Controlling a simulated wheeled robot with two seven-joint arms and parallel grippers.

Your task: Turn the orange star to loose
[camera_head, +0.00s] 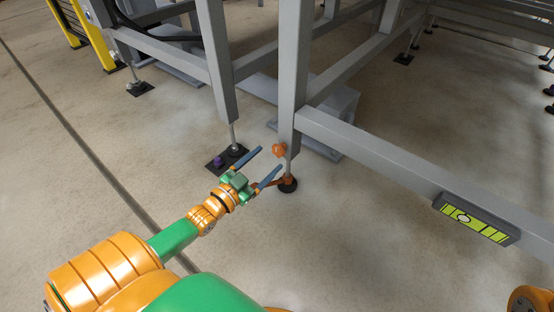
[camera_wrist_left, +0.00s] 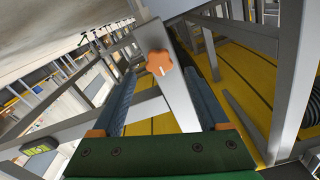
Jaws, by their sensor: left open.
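The orange star (camera_head: 279,150) is a small knob on the lower part of a grey frame leg (camera_head: 292,90). In the left wrist view, the star (camera_wrist_left: 159,62) faces me with a small white mark on it, in front of the grey leg. My left gripper (camera_head: 268,160) is open, its two blue fingers pointing toward the leg just left of the star. In the wrist view, the star lies ahead, between the lines of the two fingers (camera_wrist_left: 159,75), and neither finger visibly touches it.
An orange lever (camera_head: 268,184) sits low at the black foot (camera_head: 288,186) under the leg. A purple knob (camera_head: 218,160) is by another foot. Open floor lies left.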

